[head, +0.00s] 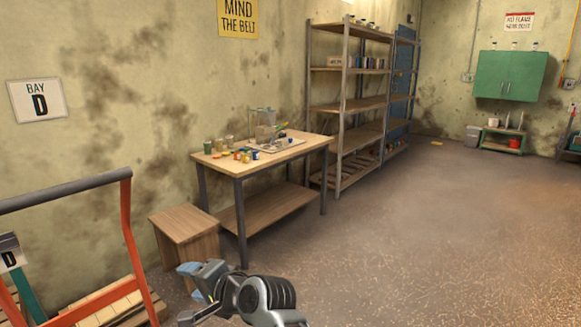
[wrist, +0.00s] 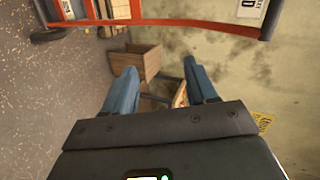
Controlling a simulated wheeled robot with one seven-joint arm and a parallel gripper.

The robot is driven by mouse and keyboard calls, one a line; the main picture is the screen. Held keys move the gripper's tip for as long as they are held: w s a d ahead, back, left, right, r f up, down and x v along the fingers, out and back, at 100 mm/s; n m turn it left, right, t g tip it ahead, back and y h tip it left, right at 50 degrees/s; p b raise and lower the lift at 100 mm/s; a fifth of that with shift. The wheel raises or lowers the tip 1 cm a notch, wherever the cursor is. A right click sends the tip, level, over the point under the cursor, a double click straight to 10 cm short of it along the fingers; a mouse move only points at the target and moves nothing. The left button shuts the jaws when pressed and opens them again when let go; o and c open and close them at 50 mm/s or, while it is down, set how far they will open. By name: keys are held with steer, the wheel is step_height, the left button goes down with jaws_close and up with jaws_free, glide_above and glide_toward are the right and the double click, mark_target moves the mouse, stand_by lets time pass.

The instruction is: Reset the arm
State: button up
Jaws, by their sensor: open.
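My gripper (wrist: 162,92) shows in the wrist view with its two blue-grey fingers spread apart and nothing between them. In the head view my gripper (head: 200,279) is low in the picture, left of centre, at the end of my folded arm. It is in front of the small wooden stool and apart from the worktable. It holds nothing that I can see. Its fingertips are small in the head view.
A wooden worktable (head: 225,167) with small jars and a tray stands ahead, a wooden stool (head: 180,225) beside it. An orange-framed cart (head: 134,250) is at left. Metal shelves (head: 345,70) line the wall. A green cabinet (head: 510,75) hangs far right. The right floor is clear.

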steer(key=s+d+f+t+h, duration=0.2)
steer(key=s+d+f, duration=0.45)
steer(key=d, duration=0.35)
steer(key=s+d+f+t+h, duration=0.2)
steer(key=s+d+f, duration=0.5)
steer(key=d, duration=0.4)
steer(key=s+d+f+n+t+h, duration=0.1)
steer(key=s+d+f+n+h, duration=0.15)
steer(key=s+d, duration=1)
steer(key=s+d+r+n+t+h, duration=0.1)
steer(key=s+d+r+h, duration=0.1)
steer(key=s+r, duration=0.7)
steer(key=s+d+r+n+t+h, duration=0.1)
steer(key=s+d+r+n+h, duration=0.1)
steer(key=s+d+r, duration=0.3)
steer(key=s+r, duration=0.4)
steer(key=s, duration=0.6)
steer(key=shift+h, duration=0.35)
